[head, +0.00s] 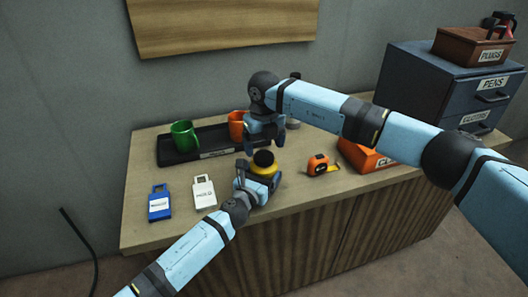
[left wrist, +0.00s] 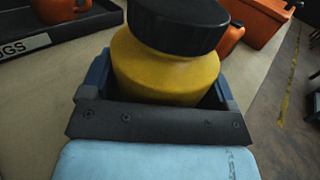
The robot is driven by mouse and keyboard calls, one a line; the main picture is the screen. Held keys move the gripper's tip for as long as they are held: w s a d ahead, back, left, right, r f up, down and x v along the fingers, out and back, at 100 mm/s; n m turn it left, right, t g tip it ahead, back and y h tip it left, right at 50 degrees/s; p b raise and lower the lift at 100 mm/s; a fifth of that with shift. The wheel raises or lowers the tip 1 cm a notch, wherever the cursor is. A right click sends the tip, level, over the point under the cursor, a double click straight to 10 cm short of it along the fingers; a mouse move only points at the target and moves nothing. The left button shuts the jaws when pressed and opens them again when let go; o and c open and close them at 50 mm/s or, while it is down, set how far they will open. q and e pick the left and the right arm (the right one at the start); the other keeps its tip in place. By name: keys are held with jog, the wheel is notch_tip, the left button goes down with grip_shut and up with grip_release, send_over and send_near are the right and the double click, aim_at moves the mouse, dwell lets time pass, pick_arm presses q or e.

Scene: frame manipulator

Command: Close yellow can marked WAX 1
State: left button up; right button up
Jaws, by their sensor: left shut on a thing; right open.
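The yellow can (head: 263,173) stands on the wooden table near its front edge, with a black lid (head: 264,158) on top. My left gripper (head: 256,180) is shut around the can's body. In the left wrist view the yellow can (left wrist: 165,75) sits between the jaws, with the black lid (left wrist: 178,27) over its neck. I cannot tell whether the lid is tight. No WAX 1 marking is visible. My right gripper (head: 265,146) is open and points down just above the lid; no contact is clear.
A black tray (head: 178,158) behind holds a green mug (head: 184,136) and an orange mug (head: 236,126). Blue (head: 159,203) and white (head: 204,192) tags lie left. An orange tape measure (head: 319,165) and an orange bin (head: 362,155) stand right.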

aim_at(264, 156)
jog(key=shift+r, duration=0.5)
jog(key=shift+c, duration=0.3)
jog(key=n, duration=0.1)
jog(key=r+n, duration=0.1)
jog(key=n, duration=0.1)
jog(key=shift+n, duration=0.3)
jog(key=n, duration=0.2)
jog(key=r+n, duration=0.1)
jog(key=shift+r+n, duration=0.1)
jog(key=shift+n, duration=0.3)
jog(key=n, duration=0.2)
jog(key=r+n, duration=0.1)
jog(key=n, duration=0.1)
jog(key=shift+r+n, duration=0.15)
jog(key=shift+n, duration=0.25)
jog(key=shift+f, duration=4.05)
jog(key=shift+c, duration=0.2)
